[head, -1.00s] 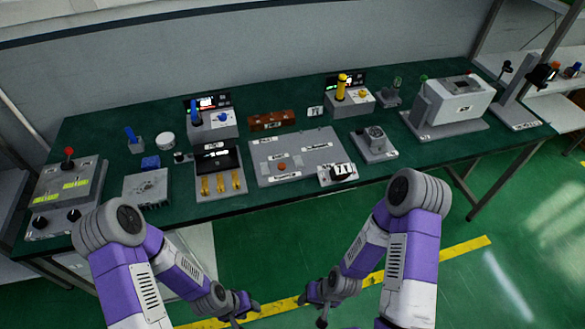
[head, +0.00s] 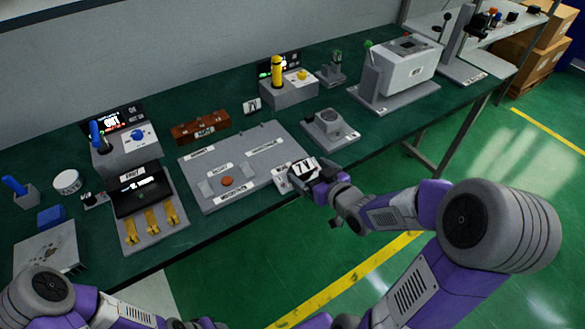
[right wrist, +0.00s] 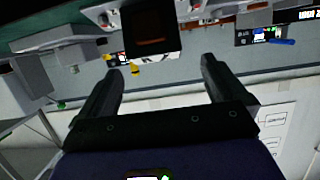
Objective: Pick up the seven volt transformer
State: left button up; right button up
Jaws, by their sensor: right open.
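The seven volt transformer (head: 303,167) is a small dark block with a white "7 V" label. It sits near the front edge of the green table, by the right front corner of the grey board. My right gripper (head: 320,183) is at its front right side in the head view and partly covers it. In the right wrist view my right gripper (right wrist: 160,72) is open with nothing between its fingers. A dark box (right wrist: 151,30), likely the transformer, is ahead of the fingers there. Only part of my left arm shows at the bottom left; its gripper is out of view.
The grey board (head: 250,155) with labels and a reddish button lies left of the transformer. A grey block with a round top (head: 328,125) stands behind it. A brown block (head: 200,130) and a yellow-handled unit (head: 290,90) are farther back. Floor is clear in front.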

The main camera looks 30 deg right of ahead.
aim_at(301, 163)
jog(key=shift+w, duration=0.5)
jog(key=shift+w+f+b, duration=0.25)
jog(key=shift+w+b, duration=0.15)
jog(key=shift+w, duration=0.3)
jog(key=b+x, duration=0.1)
jog(key=x, duration=0.3)
jog(key=shift+w+d+f+b, duration=0.1)
jog(key=shift+w+f+b, duration=0.05)
jog(key=shift+f+b, duration=0.2)
jog(key=shift+w, duration=0.3)
jog(key=shift+c, duration=0.2)
jog(key=c, duration=1.7)
jog(key=shift+r, duration=0.15)
grip_shut()
jog(key=shift+r, duration=0.1)
